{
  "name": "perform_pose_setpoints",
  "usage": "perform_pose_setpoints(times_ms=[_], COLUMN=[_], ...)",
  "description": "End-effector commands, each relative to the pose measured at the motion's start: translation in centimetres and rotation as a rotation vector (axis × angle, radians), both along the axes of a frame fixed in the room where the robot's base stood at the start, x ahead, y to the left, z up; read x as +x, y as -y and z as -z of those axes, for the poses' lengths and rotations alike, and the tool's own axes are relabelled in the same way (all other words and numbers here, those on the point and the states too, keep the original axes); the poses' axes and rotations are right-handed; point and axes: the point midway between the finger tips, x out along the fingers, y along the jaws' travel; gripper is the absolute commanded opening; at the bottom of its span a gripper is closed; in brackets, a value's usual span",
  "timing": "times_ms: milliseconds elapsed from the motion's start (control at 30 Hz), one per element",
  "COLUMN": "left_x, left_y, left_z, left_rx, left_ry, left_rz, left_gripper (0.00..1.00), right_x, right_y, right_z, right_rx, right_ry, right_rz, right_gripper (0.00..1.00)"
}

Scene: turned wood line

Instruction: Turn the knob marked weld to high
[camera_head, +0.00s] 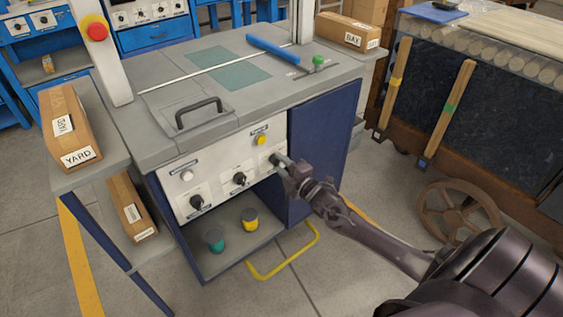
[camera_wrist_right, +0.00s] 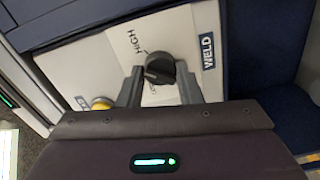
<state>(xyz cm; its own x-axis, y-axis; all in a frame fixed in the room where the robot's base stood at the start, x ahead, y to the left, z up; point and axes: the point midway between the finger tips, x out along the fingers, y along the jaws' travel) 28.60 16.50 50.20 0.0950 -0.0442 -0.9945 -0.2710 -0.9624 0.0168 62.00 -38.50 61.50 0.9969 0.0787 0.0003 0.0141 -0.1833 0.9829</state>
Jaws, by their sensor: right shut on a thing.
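The black weld knob (camera_wrist_right: 160,68) sits on a light panel in the right wrist view, beside a dark label reading WELD (camera_wrist_right: 207,50). The word HIGH is printed at its upper left; smaller lettering below is partly hidden. A pale mark on the knob seems to face lower left, away from HIGH; its exact angle is hard to tell. My right gripper (camera_head: 283,163) reaches the panel's right-hand knob in the head view. Its two grey fingers are shut on the knob, one on each side. My left gripper is not in view.
The grey panel (camera_head: 220,190) also carries two other black knobs (camera_head: 239,179), a white button (camera_head: 187,175) and a yellow button (camera_head: 261,139). Below are an open shelf with two small cans (camera_head: 215,240) and a yellow rail (camera_head: 285,262).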

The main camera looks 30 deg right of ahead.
Motion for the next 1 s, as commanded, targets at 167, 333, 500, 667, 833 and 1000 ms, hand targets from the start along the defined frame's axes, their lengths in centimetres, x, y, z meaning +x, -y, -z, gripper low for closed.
perform_pose_setpoints(times_ms=[167,333,500,667,833,1000], left_x=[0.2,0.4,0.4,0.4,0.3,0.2], left_y=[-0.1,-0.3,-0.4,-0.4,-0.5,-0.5], left_z=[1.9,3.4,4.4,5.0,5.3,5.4], left_rx=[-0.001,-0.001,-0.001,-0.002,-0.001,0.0], left_ry=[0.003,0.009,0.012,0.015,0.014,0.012], left_rz=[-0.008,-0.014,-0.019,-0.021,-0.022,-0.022], left_gripper=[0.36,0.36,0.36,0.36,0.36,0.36], right_x=[0.0,0.0,0.0,0.0,0.0,0.0], right_y=[0.1,0.1,0.1,0.1,0.1,0.1], right_z=[-0.1,0.0,0.0,0.0,0.1,0.1], right_rx=[0.152,0.27,0.354,0.401,0.424,0.428], right_ry=[-0.013,-0.022,-0.028,-0.032,-0.035,-0.035], right_rz=[0.004,0.004,0.003,0.003,0.003,0.003], right_gripper=[0.09,0.09,0.09,0.09,0.09,0.09])
